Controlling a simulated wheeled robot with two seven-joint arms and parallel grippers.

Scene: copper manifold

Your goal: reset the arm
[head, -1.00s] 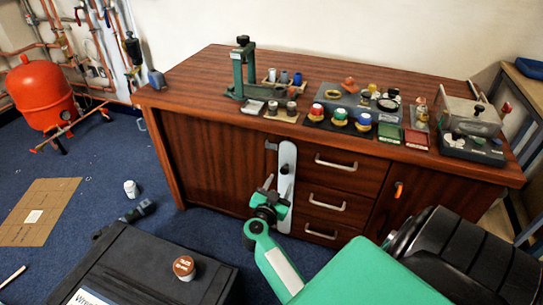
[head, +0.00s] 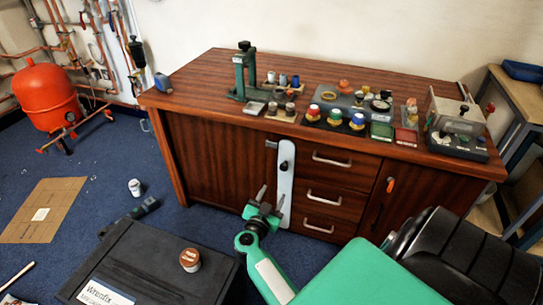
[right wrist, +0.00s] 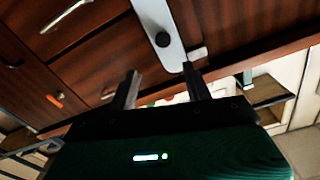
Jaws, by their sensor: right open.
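My right arm (head: 345,277) is green and reaches in from the lower right of the head view. Its right gripper (head: 272,197) is in front of the wooden bench's doors, just left of and overlapping a pale upright panel (head: 285,180). The two dark fingers point up and stand apart, with nothing between them. In the right wrist view the right gripper (right wrist: 162,85) also shows both fingers apart and empty, with the pale panel (right wrist: 158,20) and its black knob beyond. I cannot tell how far the fingers are from the panel. My left gripper is not in view.
The wooden bench (head: 225,160) carries a green press (head: 243,72), colored jars and a clear-lidded box (head: 455,115). A black case (head: 150,262) with a brown-lidded jar (head: 190,260) stands lower left. A red tank (head: 43,95), cardboard (head: 42,210) and blue carpet lie left.

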